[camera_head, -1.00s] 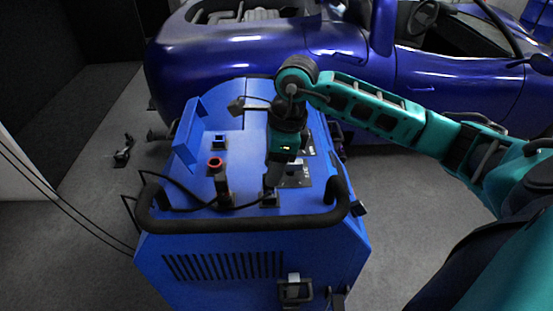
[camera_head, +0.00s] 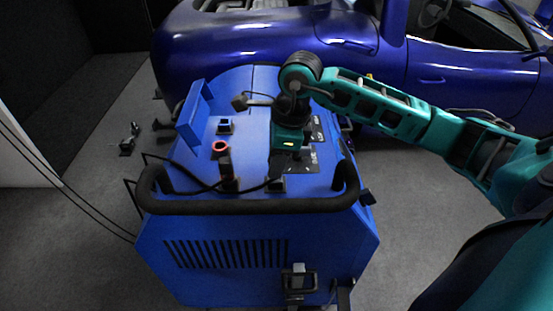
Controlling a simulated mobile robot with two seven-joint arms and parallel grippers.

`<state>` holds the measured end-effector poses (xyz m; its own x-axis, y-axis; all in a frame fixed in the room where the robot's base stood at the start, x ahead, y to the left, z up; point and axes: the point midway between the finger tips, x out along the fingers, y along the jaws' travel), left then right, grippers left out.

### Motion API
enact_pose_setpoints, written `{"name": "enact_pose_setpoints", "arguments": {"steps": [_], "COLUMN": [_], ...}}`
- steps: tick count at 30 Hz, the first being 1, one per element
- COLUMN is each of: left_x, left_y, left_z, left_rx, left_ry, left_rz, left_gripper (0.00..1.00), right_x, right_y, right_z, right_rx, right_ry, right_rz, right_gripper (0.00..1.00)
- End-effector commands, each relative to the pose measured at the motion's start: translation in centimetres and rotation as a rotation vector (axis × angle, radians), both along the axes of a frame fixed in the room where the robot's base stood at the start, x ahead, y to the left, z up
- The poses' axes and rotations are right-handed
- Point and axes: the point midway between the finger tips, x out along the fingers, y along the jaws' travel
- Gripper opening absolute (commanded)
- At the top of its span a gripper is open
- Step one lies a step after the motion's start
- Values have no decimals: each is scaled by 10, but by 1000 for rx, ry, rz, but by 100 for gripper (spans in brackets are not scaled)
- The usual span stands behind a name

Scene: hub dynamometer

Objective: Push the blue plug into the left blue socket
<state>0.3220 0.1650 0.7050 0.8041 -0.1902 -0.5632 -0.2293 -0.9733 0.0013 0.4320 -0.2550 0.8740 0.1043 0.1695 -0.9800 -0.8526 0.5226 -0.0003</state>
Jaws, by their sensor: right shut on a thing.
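My right gripper (camera_head: 278,174) points straight down over the blue machine's top panel. It is shut, and the thing between its fingers, by its place and cable the blue plug, is mostly hidden by the gripper. Its tip is low, right by a small dark holder (camera_head: 277,185) near the handle bar; I cannot tell whether they touch. A square socket with a blue rim (camera_head: 225,124) stands on the panel to the left of and behind the gripper. A second blue socket is not clearly seen. My left gripper is out of view.
A round red-rimmed socket (camera_head: 219,147) and an upright dark plug (camera_head: 227,171) stand left of the gripper. A black cable (camera_head: 190,185) runs across the panel behind the thick black handle bar (camera_head: 245,206). A raised blue panel (camera_head: 193,117) stands at left. A blue car (camera_head: 440,75) is behind.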

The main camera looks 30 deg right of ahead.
Motion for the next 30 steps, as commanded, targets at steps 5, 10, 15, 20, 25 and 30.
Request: {"name": "enact_pose_setpoints", "arguments": {"steps": [5, 10, 15, 20, 25, 30], "left_x": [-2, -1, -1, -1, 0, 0], "left_y": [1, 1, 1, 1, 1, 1], "left_z": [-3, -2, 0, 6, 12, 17], "left_rx": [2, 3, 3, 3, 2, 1], "left_ry": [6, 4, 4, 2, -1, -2], "left_rz": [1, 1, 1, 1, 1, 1], "left_gripper": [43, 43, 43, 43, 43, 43], "right_x": [0, 0, 0, 0, 0, 0], "right_y": [0, 0, 0, 0, 0, 0], "right_z": [0, 0, 4, 11, 17, 24], "right_rx": [0, 0, -1, 0, 0, 0], "right_ry": [0, 0, -1, -1, 0, 0], "right_rz": [0, 0, 0, -1, -1, -1], "right_gripper": [0, 0, 0, 0, 0, 0]}}
